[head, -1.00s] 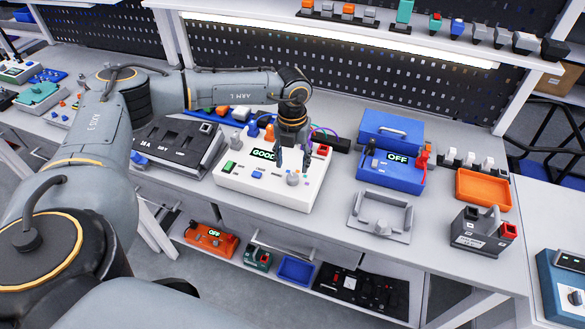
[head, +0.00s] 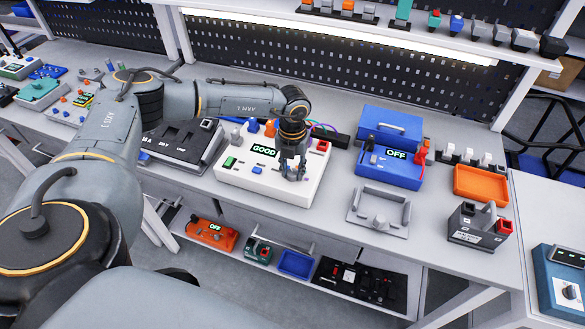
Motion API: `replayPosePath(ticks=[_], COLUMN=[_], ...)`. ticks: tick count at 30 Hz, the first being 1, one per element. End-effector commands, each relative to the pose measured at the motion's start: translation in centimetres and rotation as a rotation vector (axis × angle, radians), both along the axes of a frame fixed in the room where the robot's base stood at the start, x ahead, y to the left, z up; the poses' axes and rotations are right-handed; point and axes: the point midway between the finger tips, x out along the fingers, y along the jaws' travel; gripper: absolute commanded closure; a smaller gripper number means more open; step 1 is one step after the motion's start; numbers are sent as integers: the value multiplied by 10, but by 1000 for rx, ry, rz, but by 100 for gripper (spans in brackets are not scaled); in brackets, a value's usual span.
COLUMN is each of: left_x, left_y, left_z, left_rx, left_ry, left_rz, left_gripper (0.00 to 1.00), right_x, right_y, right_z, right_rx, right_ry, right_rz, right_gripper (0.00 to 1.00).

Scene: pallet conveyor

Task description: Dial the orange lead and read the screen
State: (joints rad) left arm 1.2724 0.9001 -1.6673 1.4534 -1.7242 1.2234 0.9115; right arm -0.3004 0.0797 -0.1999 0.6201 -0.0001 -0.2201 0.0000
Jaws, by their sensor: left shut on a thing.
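The white tester box (head: 229,175) stands on the bench at the middle, and its green-lit screen (head: 264,149) reads GOOD. A grey knob (head: 293,177) sits on its top at the right front. My left gripper (head: 291,170) reaches down over the box and is shut on this knob, partly hiding it. An orange plug-like piece (head: 270,128) stands at the back edge of the box, beside blue and grey ones; I cannot tell for sure that it is the orange lead. My right gripper is not in view.
A blue case (head: 390,172) with an OFF screen stands to the right, with a grey bracket (head: 379,212) in front. An orange tray (head: 481,186) and a dark battery-like block (head: 478,226) are further right. A dark grey case (head: 186,143) stands close on the left.

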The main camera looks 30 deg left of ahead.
Motion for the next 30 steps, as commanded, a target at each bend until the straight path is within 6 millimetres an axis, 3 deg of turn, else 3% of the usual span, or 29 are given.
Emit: replayPosePath(ticks=[11,30], left_x=[0,1], left_y=[0,0], left_z=[-1,-2], left_rx=[-1,-1], left_ry=[0,-2], left_rz=[-86,-555], left_gripper=[100,100], right_x=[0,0], right_y=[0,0], right_z=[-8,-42], right_rx=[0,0], right_ry=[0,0], right_rz=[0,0], right_gripper=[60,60])
